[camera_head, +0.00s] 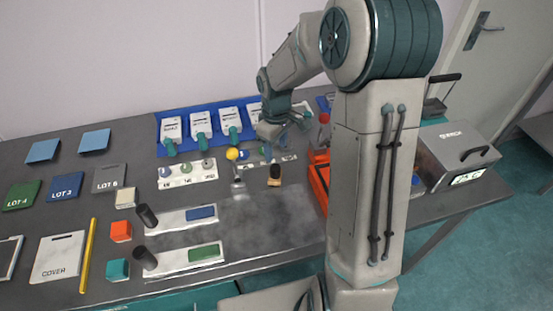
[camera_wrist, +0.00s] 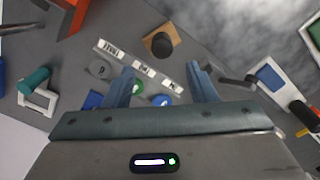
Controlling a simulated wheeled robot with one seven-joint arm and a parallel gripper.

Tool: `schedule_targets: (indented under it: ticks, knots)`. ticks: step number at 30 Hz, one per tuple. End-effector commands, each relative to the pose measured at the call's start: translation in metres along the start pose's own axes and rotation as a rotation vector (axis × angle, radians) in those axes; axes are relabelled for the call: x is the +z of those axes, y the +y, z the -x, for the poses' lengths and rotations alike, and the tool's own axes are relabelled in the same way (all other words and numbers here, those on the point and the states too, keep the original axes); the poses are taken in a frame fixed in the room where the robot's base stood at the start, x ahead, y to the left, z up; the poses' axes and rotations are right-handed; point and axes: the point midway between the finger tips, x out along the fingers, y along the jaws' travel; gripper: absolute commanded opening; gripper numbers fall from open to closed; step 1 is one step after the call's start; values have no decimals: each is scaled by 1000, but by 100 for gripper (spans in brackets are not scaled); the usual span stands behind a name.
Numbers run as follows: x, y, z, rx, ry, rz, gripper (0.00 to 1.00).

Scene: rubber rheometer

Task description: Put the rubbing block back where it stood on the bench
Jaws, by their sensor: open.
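The rubbing block (camera_head: 275,180), which I take to be the small wood-coloured block with a dark round knob, stands upright on the dark bench (camera_head: 262,215), just right of the yellow-topped stand. In the wrist view the rubbing block (camera_wrist: 176,36) shows near the top centre, beyond my fingertips. My gripper (camera_head: 283,145) is open with nothing between its fingers. It is above the bench, behind the block and apart from it. In the wrist view my gripper (camera_wrist: 162,80) has its two fingers spread over a labelled white strip. The block's underside is hidden.
The labelled strip (camera_wrist: 146,69) holds small round pieces below my gripper. A yellow-topped stand (camera_head: 238,185) is close left of the block. A red-orange tray (camera_head: 318,183) is to its right. A blue tray (camera_head: 180,118) with white holders lies behind. A greyish smeared bench area in front is clear.

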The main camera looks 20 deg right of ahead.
Motion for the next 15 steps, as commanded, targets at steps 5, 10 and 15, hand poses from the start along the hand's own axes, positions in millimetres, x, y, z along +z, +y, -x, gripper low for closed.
schedule_targets:
  ticks: [5, 10, 15]
  knots:
    - [0, 1, 20, 2, 1, -1, 52]
    - [7, -6, 38, 21, 5, -31, 52]
    - [34, -29, 74, 81, 32, -147, 52]
